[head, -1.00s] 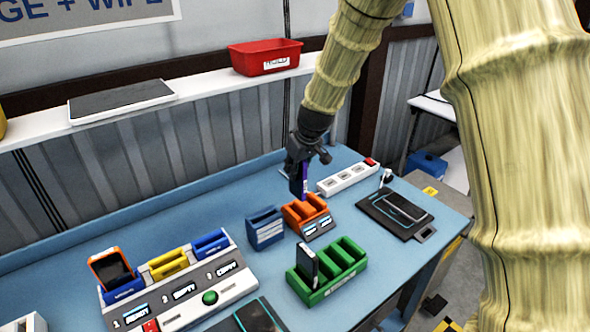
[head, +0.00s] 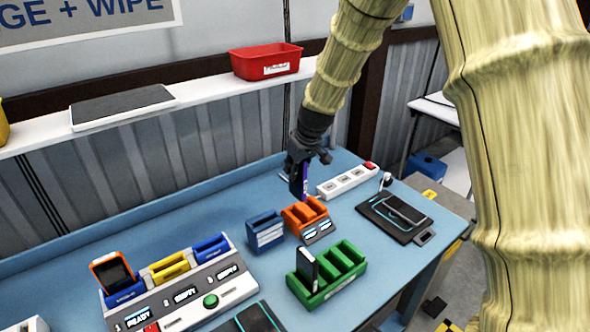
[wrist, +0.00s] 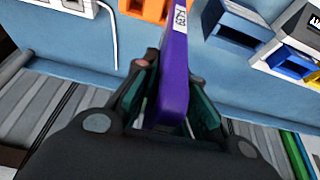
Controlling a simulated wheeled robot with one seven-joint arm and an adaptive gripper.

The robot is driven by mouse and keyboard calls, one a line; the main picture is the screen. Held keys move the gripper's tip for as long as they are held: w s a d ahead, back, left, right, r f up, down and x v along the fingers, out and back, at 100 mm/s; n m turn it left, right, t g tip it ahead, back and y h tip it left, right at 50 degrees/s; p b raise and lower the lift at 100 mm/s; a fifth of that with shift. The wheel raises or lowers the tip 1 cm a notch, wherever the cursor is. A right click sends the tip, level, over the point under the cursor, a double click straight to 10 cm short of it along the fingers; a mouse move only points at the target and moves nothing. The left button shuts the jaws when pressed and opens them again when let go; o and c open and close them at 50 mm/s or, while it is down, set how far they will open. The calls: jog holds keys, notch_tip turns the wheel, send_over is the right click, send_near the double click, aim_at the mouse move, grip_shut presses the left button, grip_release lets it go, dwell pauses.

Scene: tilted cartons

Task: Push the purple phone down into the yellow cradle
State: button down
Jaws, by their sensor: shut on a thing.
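My gripper (head: 306,163) is shut on the purple phone (head: 300,182) and holds it upright above or just behind the orange holder. In the wrist view the phone (wrist: 174,75) stands between the fingers, with a white label near its far end. The yellow cradle (head: 170,266) is the middle slot of the grey dock at the lower left. It looks empty, and the display below it reads EMPTY. My gripper is well to the right of and behind this cradle.
An orange phone (head: 113,274) sits in the dock's left slot; the blue slot (head: 211,247) looks empty. A blue holder (head: 265,231), an orange holder (head: 305,214) and a green rack (head: 327,277) with a dark phone stand nearby. A power strip (head: 347,181) lies behind.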

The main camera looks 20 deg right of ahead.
jog(key=shift+r, duration=0.1)
notch_tip(320, 180, up, 3)
jog(key=shift+f+p, duration=0.1)
jog(key=shift+p, duration=1.05)
